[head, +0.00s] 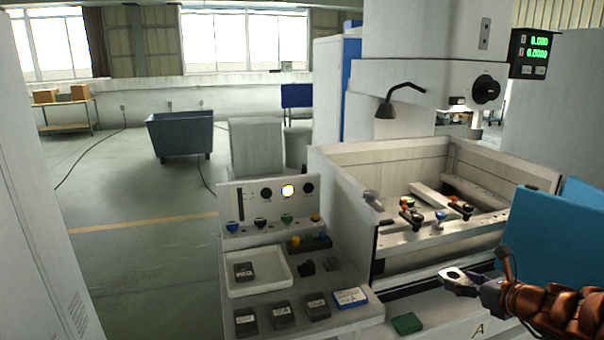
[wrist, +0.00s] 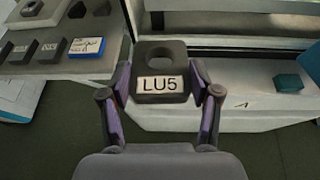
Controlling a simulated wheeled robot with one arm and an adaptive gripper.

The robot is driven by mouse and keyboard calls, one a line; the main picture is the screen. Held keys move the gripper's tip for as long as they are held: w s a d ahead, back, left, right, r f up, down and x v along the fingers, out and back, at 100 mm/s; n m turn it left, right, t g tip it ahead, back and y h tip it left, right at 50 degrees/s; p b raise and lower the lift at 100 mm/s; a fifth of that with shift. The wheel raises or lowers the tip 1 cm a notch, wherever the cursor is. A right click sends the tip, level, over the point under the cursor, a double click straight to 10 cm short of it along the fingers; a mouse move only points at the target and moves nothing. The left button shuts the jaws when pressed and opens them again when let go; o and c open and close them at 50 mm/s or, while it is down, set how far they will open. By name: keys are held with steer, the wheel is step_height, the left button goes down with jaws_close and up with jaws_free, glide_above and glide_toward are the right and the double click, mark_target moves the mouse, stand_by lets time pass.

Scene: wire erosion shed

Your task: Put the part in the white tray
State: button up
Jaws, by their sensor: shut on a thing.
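The part is a dark grey block (wrist: 162,72) with a round hole and a white label reading LU5. In the wrist view it sits between both fingers of my gripper (wrist: 161,90), which is shut on it. In the head view my gripper (head: 460,279) is at the lower right, in the air in front of the machine; the held part shows only small there. The white tray (head: 276,270) is on the bench at the left, well away from my gripper. One dark labelled block (head: 243,271) lies in the tray. The tray's corner also shows at the wrist view's top left (wrist: 57,13).
Several dark labelled blocks (head: 281,315) and a blue-and-white box (head: 350,297) line the bench front. A control panel (head: 262,209) stands behind the tray. A blue panel (head: 545,240) is at right.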

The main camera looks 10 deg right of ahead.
steer(key=w+a+r, duration=0.1)
steer(key=w+a, duration=0.3)
steer(key=a, duration=0.5)
steer(key=w+a+r+y, duration=0.1)
steer(key=w+a, duration=0.4)
steer(key=a, duration=0.5)
steer(key=w+a+r+n, duration=0.1)
steer(key=w+a, duration=0.4)
steer(key=a, duration=0.5)
steer(key=shift+r, duration=0.6)
steer(key=shift+s, duration=0.1)
